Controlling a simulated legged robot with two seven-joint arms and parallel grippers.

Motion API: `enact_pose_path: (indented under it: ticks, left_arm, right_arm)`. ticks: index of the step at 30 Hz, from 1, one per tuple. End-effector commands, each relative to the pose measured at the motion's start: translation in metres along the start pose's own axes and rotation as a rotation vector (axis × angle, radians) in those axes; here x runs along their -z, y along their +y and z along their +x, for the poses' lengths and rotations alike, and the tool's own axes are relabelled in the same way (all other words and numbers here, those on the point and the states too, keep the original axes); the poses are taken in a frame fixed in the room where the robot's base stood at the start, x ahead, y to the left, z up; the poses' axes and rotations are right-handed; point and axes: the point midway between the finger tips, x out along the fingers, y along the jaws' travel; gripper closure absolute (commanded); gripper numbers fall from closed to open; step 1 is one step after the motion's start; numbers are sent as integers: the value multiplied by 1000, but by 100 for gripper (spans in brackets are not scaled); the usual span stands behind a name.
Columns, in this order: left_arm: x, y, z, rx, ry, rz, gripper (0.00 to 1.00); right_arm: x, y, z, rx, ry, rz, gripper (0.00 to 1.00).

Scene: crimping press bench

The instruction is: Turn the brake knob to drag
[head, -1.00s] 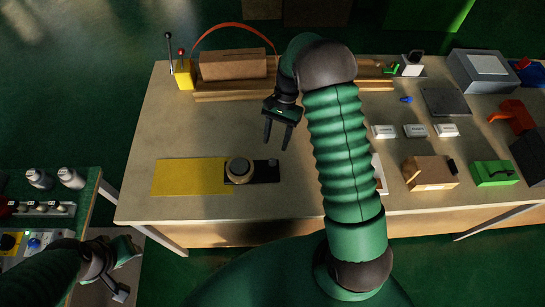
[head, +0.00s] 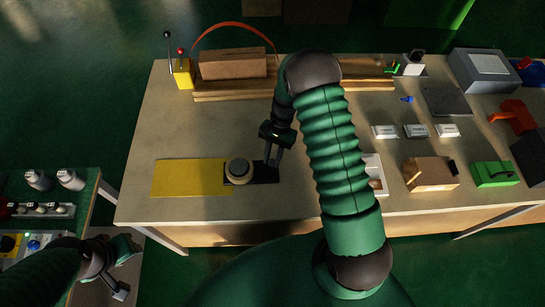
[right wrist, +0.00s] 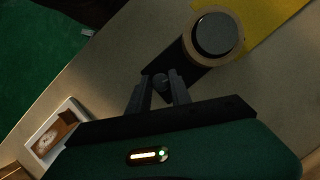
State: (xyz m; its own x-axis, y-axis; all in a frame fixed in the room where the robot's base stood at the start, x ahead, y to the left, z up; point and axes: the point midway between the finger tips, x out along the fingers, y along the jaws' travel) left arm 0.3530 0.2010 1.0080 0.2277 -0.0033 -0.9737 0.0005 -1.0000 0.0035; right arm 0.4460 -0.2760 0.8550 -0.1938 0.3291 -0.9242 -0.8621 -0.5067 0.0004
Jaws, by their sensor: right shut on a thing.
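A black base plate (head: 262,181) lies on the bench and carries a round tan-rimmed part with a grey top (head: 238,170). A small dark knob (right wrist: 160,81) stands at the plate's right end; I take it as the brake knob. My right gripper (head: 272,161) is down over that end, and its fingers hide the knob in the head view. In the right wrist view the fingers (right wrist: 160,88) are shut on the small knob, one on each side. Any drag marking is too small to read. My left gripper (head: 122,270) is at lower left, away from the bench.
A yellow mat (head: 188,178) lies left of the base plate. A white tray (right wrist: 44,150) is right of the right gripper in the head view. A yellow lever box (head: 183,74) and wooden blocks (head: 232,65) stand at the back. Bench between is clear.

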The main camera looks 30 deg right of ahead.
Motion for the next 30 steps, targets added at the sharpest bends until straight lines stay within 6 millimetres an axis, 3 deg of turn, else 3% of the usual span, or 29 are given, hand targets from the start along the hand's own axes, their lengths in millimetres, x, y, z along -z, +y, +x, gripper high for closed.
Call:
enact_pose_path:
  ticks: [7,15,22,23,27,30]
  left_arm:
    - [0,0,0,0,0,1,64]
    - [1,0,-4,0,0,0,64]
    - [1,0,-4,0,0,0,64]
    - [1,0,-4,0,0,0,64]
    - [1,0,-4,0,0,1,64]
    - [1,0,-4,0,0,1,64]
  right_arm:
    - [1,0,-1,-6,3,-8,100]
    - [1,-3,0,-123,3,-291,100]
    - [1,-3,0,-123,1,-295,100]
    - [0,-3,0,-123,1,-295,71]
    - [0,-3,0,-124,1,-294,53]
    - [0,-3,0,-124,1,-293,53]
